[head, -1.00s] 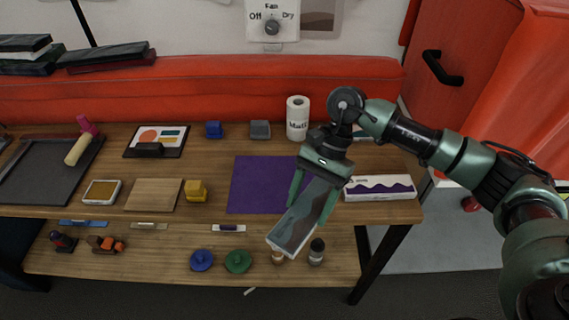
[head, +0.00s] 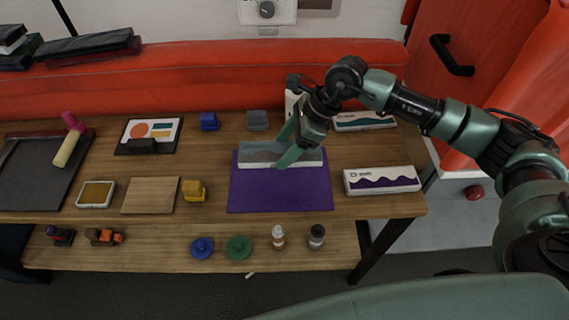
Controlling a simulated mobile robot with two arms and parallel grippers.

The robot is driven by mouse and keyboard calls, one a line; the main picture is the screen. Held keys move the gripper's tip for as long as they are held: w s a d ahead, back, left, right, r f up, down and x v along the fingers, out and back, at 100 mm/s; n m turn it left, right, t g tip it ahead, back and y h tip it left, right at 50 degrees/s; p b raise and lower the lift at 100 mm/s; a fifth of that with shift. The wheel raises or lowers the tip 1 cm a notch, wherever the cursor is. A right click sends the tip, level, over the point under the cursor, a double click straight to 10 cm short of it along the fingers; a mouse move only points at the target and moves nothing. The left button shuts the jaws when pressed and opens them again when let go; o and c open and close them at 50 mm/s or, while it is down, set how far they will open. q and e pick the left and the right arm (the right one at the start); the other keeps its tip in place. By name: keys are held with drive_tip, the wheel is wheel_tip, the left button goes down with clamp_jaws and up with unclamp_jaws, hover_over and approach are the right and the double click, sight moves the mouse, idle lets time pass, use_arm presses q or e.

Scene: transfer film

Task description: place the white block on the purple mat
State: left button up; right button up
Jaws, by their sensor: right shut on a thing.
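The white block (head: 255,158) is a long, flat box with a grey upper face and a white front edge. My right gripper (head: 285,148) is shut on it near its middle. The block lies roughly crosswise over the back part of the purple mat (head: 280,195). I cannot tell whether it touches the mat or hovers just above it. The front of the mat is bare. My left gripper is not in view.
A white box with a purple wave (head: 382,180) lies right of the mat. A yellow block (head: 194,191) and wooden board (head: 150,195) lie left. Blue (head: 209,121) and grey (head: 257,120) blocks stand behind. Small jars (head: 278,236) stand on the lower shelf.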

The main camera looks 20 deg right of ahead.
sight(310, 150)
wheel_tip(310, 150, down, 9)
drive_tip(key=shift+r+p, duration=0.1)
drive_tip(key=shift+p, duration=0.75)
drive_tip(key=o, duration=1.5)
drive_tip(key=shift+d+r, duration=0.15)
drive_tip(key=shift+r, duration=0.05)
drive_tip(key=b+v, duration=0.4)
drive_tip(key=v, duration=0.6)
drive_tip(key=shift+s+d+r, duration=0.1)
drive_tip(key=shift+r, duration=0.1)
drive_tip(key=shift+d+r, duration=0.2)
drive_tip(key=shift+r, duration=0.25)
